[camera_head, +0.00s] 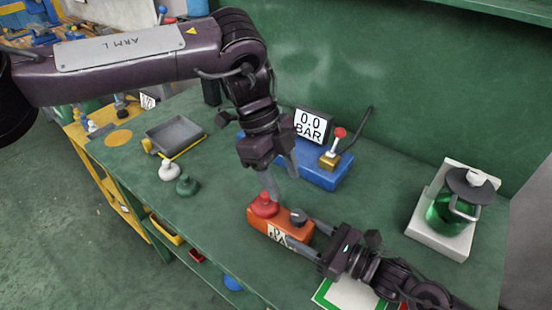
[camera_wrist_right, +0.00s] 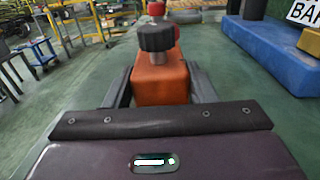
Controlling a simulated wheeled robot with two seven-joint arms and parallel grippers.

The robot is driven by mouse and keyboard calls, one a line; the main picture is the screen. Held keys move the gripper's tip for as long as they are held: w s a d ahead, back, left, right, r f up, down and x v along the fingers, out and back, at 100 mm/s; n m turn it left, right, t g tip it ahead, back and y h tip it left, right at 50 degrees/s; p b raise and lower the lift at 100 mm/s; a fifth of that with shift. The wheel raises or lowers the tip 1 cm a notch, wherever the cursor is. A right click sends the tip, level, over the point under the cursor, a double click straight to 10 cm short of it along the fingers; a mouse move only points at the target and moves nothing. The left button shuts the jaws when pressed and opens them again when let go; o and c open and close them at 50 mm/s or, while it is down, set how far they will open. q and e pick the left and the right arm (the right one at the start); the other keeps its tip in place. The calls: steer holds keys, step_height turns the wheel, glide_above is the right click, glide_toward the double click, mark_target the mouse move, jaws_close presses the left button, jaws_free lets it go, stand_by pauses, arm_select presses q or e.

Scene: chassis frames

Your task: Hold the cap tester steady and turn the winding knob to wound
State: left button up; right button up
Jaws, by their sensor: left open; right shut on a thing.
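The cap tester is an orange block (camera_head: 257,226) on the green bench. It carries a round red piece (camera_head: 264,206) at its left and a dark ridged knob (camera_head: 298,217) at its right; a white label is on its front, partly covered. My right gripper (camera_head: 296,243) is shut on the orange body. In the right wrist view, its fingers flank the body (camera_wrist_right: 162,85), with the dark knob (camera_wrist_right: 157,40) nearest and the red piece (camera_wrist_right: 157,10) behind. My left gripper (camera_head: 279,180) is open and points down just above the red piece; I cannot tell whether it touches it.
Behind stands a blue unit (camera_head: 318,176) with a "0.0 BAR" display (camera_head: 309,126) and a red-topped lever (camera_head: 338,134). A green jar (camera_head: 446,212) on a white base is at right. A grey tray (camera_head: 175,136), white knob (camera_head: 169,170) and green knob (camera_head: 187,186) are at left.

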arm_select(q)
steer(key=shift+v, duration=1.75)
steer(key=m+t+y, duration=0.2)
steer(key=m+y, duration=0.1)
steer(key=m, duration=0.1)
glide_above(299, 216)
arm_select(e)
steer(key=shift+d, duration=0.15)
arm_select(q)
steer(key=shift+y, duration=0.3)
step_height(299, 216, down, 11)
steer(key=shift+f, duration=0.15)
steer(key=shift+a, duration=0.1)
steer(key=c, duration=1)
